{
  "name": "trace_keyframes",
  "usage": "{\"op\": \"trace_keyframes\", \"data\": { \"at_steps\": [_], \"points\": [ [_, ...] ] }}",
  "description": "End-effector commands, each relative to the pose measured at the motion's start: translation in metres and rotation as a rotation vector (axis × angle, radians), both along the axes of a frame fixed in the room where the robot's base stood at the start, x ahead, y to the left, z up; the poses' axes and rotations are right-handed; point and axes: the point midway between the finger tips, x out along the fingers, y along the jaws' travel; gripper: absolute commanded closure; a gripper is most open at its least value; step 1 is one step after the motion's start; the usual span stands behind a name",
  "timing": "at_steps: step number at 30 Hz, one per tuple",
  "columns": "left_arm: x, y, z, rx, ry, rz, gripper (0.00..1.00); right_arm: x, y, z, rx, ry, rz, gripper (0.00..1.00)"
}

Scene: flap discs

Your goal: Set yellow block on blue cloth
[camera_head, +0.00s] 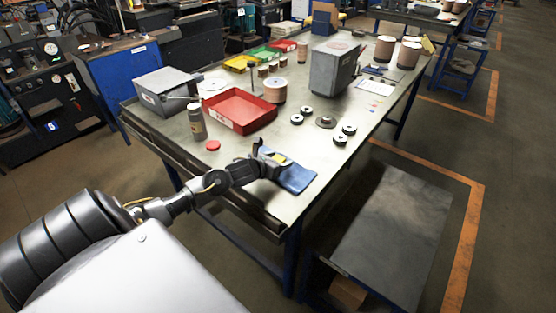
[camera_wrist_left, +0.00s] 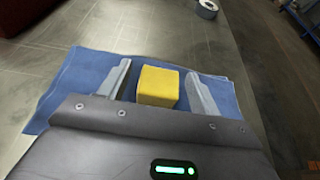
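The blue cloth (camera_head: 297,178) lies flat near the front edge of the workbench in the head view. It also fills much of the left wrist view (camera_wrist_left: 85,75). The yellow block (camera_wrist_left: 158,86) sits between the two fingers of my left gripper (camera_wrist_left: 160,85), over the cloth. A visible space separates the block from each finger, so the gripper is open. In the head view my left gripper (camera_head: 272,158) is over the cloth and hides most of the block; a small yellow patch shows there. I cannot tell for sure whether the block touches the cloth. My right gripper is not in view.
A red tray (camera_head: 240,125), a grey bottle (camera_head: 197,122) and a red lid (camera_head: 213,146) stand left of the cloth. Several small discs (camera_head: 326,122) lie beyond it. Grey boxes (camera_head: 333,68) stand farther back. The bench edge is close to the cloth.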

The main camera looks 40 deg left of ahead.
Motion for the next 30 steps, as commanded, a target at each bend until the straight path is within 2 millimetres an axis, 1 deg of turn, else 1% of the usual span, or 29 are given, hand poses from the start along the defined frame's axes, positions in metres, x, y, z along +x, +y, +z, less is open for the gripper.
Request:
{"op": "trace_keyframes", "data": {
  "at_steps": [8, 11, 13, 14, 15, 21, 24, 27, 30],
  "points": [
    [0.000, 0.000, 0.003, -0.001, -0.001, 0.000, 0.37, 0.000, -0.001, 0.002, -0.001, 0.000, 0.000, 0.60],
    [0.000, 0.000, 0.011, -0.002, -0.001, 0.001, 0.37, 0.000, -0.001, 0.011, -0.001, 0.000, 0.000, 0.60],
    [0.000, 0.000, 0.020, -0.003, -0.001, 0.001, 0.37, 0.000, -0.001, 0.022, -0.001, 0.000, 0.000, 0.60],
    [-0.007, 0.000, 0.014, 0.002, 0.001, -0.001, 0.37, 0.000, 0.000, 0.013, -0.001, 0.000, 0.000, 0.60],
    [-0.016, 0.001, 0.016, 0.005, 0.001, -0.002, 0.37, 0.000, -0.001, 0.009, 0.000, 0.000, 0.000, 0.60],
    [-0.060, -0.002, 0.034, 0.004, 0.002, -0.005, 0.37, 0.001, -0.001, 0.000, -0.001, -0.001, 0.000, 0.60],
    [-0.079, -0.001, 0.042, 0.004, 0.002, -0.002, 0.37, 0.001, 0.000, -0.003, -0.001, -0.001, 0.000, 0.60],
    [-0.093, -0.002, 0.048, 0.001, 0.001, -0.002, 0.37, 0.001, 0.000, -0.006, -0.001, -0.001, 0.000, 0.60],
    [-0.103, -0.002, 0.053, 0.001, 0.001, 0.001, 0.37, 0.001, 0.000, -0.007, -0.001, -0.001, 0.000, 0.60]
  ]
}}
